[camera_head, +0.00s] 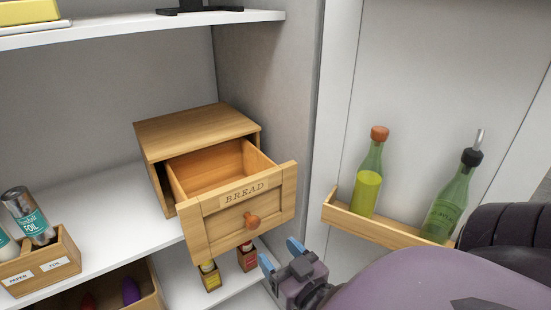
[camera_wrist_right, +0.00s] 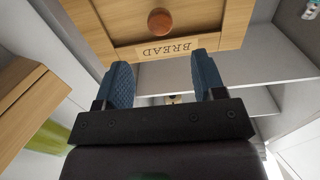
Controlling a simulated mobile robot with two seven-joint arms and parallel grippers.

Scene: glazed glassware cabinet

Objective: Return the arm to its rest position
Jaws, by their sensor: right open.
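My right gripper (camera_head: 282,257) is in front of the shelving, just below and right of the bread box drawer. In the right wrist view its two blue fingers (camera_wrist_right: 164,84) are apart with nothing between them. The wooden bread box (camera_head: 195,130) stands on the middle shelf with its drawer (camera_head: 225,205) pulled out. The drawer front, marked BREAD, has a round knob (camera_head: 252,221); the knob also shows in the right wrist view (camera_wrist_right: 161,21), beyond the fingers and apart from them. The drawer interior that I see is empty. My left gripper is not in view.
At right, a wooden door rack (camera_head: 385,228) holds a yellow-green bottle (camera_head: 368,180) and a green bottle (camera_head: 450,200), close to my right arm. A wooden holder (camera_head: 45,265) with rolls stands at left. Small bottles (camera_head: 209,275) stand on the lower shelf under the drawer.

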